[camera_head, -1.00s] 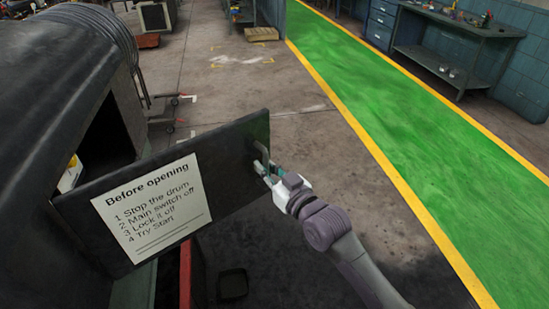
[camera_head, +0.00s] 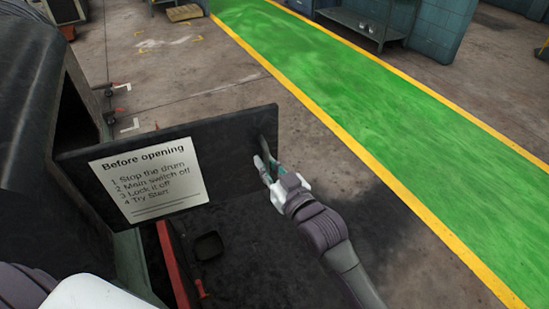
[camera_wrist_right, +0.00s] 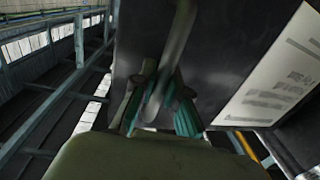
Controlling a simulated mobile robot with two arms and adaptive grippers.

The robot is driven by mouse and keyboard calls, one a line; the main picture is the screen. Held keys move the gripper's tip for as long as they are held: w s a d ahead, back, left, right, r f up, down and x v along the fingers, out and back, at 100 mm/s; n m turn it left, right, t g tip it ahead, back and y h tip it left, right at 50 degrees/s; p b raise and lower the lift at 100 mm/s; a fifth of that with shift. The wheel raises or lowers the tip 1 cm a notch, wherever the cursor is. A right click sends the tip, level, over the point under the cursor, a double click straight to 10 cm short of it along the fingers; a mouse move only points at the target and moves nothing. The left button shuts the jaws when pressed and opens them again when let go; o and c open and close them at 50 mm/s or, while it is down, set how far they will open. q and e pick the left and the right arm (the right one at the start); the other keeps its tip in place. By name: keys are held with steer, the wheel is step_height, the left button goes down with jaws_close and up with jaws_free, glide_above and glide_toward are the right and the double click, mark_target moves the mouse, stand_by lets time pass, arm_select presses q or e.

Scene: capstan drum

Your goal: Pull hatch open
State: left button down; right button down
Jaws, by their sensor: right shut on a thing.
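The hatch (camera_head: 232,155) is a dark flat panel with a white "Before opening" notice (camera_head: 148,182) on its face. It stands swung out from the dark drum housing (camera_head: 22,150) at the left, hinged at its left side. My right gripper (camera_head: 265,168) is shut on the hatch handle (camera_head: 262,147) near the panel's right end. In the right wrist view the fingers (camera_wrist_right: 160,105) close around the curved grey handle (camera_wrist_right: 172,60). A white and grey part at the lower left is likely my left arm; its gripper does not show.
A green walkway (camera_head: 360,110) with yellow edges runs along the right. A red bar (camera_head: 175,265) and a small black tray (camera_head: 208,246) are below the hatch. A workbench (camera_head: 365,28) stands at the back. The floor right of the hatch is clear.

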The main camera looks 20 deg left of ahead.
steer(key=shift+s+d+r, duration=0.15)
steer(key=shift+s+d, duration=0.1)
steer(key=shift+s, duration=0.15)
steer(key=c, duration=1.2)
jaws_free()
steer(key=v, duration=1.2)
